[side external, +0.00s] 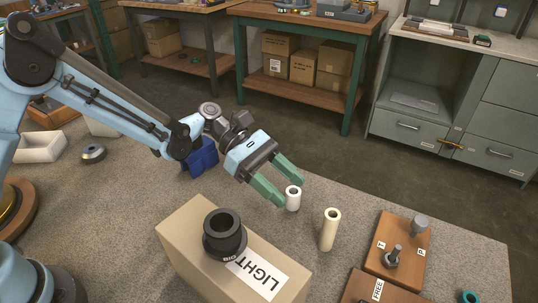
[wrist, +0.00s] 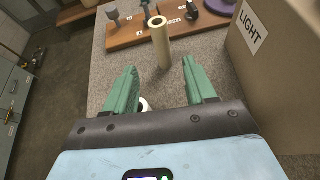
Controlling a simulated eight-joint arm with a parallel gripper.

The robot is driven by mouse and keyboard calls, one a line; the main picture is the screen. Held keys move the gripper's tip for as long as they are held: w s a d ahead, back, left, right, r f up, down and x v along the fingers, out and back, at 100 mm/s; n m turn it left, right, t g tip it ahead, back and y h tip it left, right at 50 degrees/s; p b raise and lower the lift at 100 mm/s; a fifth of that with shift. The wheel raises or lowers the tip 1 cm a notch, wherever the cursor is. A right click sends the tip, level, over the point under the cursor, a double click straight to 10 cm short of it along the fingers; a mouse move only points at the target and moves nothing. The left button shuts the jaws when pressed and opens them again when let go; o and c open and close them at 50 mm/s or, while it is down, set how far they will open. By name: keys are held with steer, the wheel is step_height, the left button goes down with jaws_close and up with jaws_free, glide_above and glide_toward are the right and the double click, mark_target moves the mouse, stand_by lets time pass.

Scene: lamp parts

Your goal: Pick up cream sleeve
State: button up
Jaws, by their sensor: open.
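The cream sleeve (side external: 329,232) is a tall, hollow tube standing upright on the grey bench. In the wrist view the cream sleeve (wrist: 162,45) stands beyond my fingertips, roughly in line with the gap between them. My gripper (side external: 291,190) has green fingers, is open and holds nothing. In the wrist view my gripper (wrist: 160,68) shows its two fingers well apart. A shorter white sleeve (side external: 293,200) stands by the fingertips in the side view. In the wrist view the white sleeve (wrist: 144,104) is partly hidden by the left finger and the gripper body.
A cardboard box (side external: 190,237) marked LIGHT, with a black ring part (side external: 225,240) on top, stands beside the gripper. A wooden board (side external: 398,258) with upright metal parts lies right of the cream sleeve. A blue bin (side external: 201,158) stands behind. Bare bench surrounds the cream sleeve.

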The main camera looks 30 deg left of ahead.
glide_above(318, 241)
step_height(318, 241, down, 4)
steer(key=shift+r, duration=0.1)
stand_by(0.4)
jaws_close()
